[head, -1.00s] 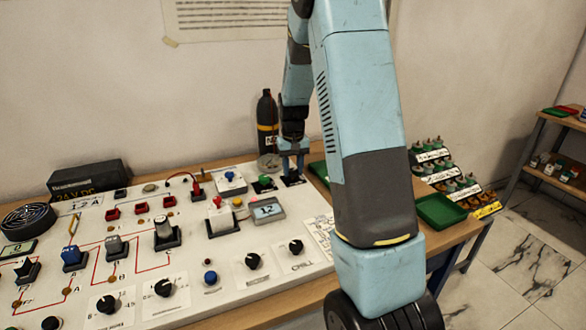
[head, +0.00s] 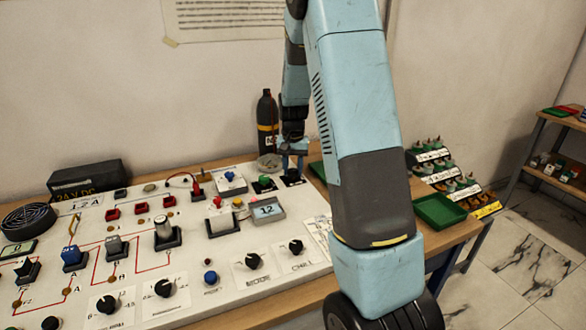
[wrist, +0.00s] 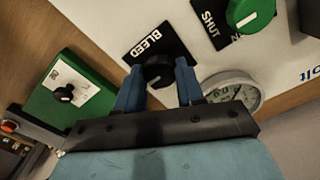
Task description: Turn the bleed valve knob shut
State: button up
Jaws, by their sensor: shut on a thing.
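The black bleed valve knob (wrist: 158,72) sits on a black plate marked BLEED (wrist: 146,50) in the wrist view. My gripper (wrist: 159,66) has its two blue fingers on either side of the knob and is shut on it. The knob's pointer is mostly hidden, so I cannot read its angle. In the head view my gripper (head: 292,160) reaches down to the plate (head: 293,181) at the panel's back right corner; the knob itself is hidden there by the fingers.
A round gauge (wrist: 236,90) lies close beside my right finger in the wrist view. A green knob (wrist: 250,14) is on a plate marked SHUT. A green box (wrist: 72,92) with a black knob is at left. A dark bottle (head: 266,122) stands behind the panel.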

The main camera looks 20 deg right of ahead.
aim_at(293, 170)
jog(key=shift+w, duration=0.1)
jog(key=o, duration=1)
jog(key=shift+o, duration=0.2)
notch_tip(293, 170, up, 14)
jog(key=shift+f, duration=0.15)
jog(key=s+a+r+n+t, duration=0.1)
jog(key=s+a+r, duration=0.2)
jog(key=s+r, duration=0.35)
jog(key=s+a+r+n+t, duration=0.2)
jog(key=s+a+r, duration=0.1)
jog(key=s, duration=0.6)
jog(key=s+a+n+t, duration=0.1)
jog(key=s+a, duration=0.1)
jog(key=s, duration=0.6)
jog(key=s+a+n+t, duration=0.1)
jog(key=s, duration=0.7)
jog(key=shift+s+a+r+n+t, duration=0.15)
jog(key=shift+s+a+n+t, duration=0.15)
jog(key=shift+s+a, duration=0.05)
